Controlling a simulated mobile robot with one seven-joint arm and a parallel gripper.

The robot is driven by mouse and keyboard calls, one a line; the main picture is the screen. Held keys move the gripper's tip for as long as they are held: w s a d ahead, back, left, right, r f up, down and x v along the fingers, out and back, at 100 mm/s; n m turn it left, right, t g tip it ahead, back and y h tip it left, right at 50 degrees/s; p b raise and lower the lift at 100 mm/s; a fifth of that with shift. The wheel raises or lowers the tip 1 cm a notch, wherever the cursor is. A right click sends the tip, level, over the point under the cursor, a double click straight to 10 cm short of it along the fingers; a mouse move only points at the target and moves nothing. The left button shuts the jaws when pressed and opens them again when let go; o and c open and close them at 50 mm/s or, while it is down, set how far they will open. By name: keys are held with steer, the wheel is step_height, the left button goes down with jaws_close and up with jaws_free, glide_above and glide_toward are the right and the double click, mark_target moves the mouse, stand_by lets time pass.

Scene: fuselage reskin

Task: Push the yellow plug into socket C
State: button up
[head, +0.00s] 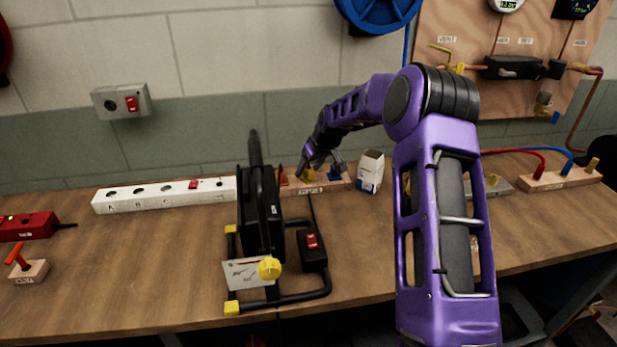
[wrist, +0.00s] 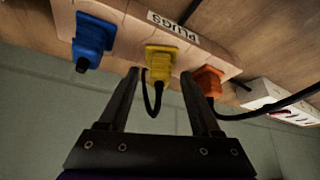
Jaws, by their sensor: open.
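The yellow plug (head: 308,174) stands in the wooden plug block at the back of the table, below my gripper (head: 305,165). In the wrist view the yellow plug (wrist: 161,62) shows between and just beyond the tips of my open gripper (wrist: 158,76), with its dark cord looping down. I cannot tell if the fingers touch it. Socket C (head: 166,188) is on the white power strip (head: 225,189), left of the plug block. The strip's end also shows at the right of the wrist view (wrist: 262,92).
A blue plug (wrist: 92,38) and an orange plug (wrist: 208,80) flank the yellow one closely. A small white carton (head: 370,172) stands right of the block.

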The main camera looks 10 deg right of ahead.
steer(key=shift+w+f, duration=0.25)
steer(key=shift+f, duration=0.15)
jaws_close()
steer(key=shift+r, duration=0.15)
